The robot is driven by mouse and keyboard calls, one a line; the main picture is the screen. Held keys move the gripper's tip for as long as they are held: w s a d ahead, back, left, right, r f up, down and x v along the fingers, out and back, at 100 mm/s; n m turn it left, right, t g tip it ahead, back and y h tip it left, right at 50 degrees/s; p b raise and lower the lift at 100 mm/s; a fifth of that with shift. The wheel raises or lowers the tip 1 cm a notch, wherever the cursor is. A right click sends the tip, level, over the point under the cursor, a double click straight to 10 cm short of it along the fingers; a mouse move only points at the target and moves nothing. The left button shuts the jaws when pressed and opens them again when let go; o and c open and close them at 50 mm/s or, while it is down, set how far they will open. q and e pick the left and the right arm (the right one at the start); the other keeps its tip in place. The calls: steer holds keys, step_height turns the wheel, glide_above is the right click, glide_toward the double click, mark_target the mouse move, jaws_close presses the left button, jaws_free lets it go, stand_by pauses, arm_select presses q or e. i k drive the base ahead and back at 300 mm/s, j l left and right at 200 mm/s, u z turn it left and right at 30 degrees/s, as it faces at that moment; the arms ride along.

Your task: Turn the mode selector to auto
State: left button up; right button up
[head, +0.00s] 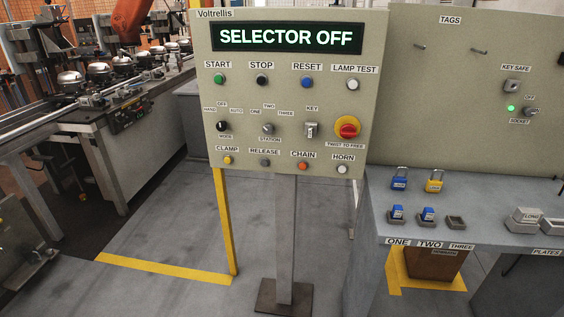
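The mode selector (222,126) is a black rotary knob at the left of the control panel (290,90). HAND, OFF and AUTO labels sit around it and MODE is printed below. Its white mark points roughly up towards OFF; its exact angle is too small to tell. The panel's display (287,38) reads SELECTOR OFF in green. Neither of my grippers shows in the head view.
Close to the selector are the station knob (267,129), the green start button (218,79) and the yellow clamp button (227,160). A red emergency stop (347,127) is at the right. A bench (470,225) with padlocks stands right of the panel. Floor in front is clear.

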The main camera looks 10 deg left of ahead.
mark_target(221, 126)
steer(key=i+j+z, duration=0.1)
steer(key=j, duration=0.2)
steer(key=i+j, duration=0.2)
steer(key=j, duration=0.15)
steer(key=i+j+z, duration=0.15)
steer(key=j, duration=0.2)
steer(key=i+j, duration=0.15)
steer(key=j, duration=0.2)
steer(key=i+j+z, duration=0.15)
steer(key=j, duration=0.2)
steer(key=i+j, duration=0.15)
steer(key=j, duration=0.2)
steer(key=z, duration=0.05)
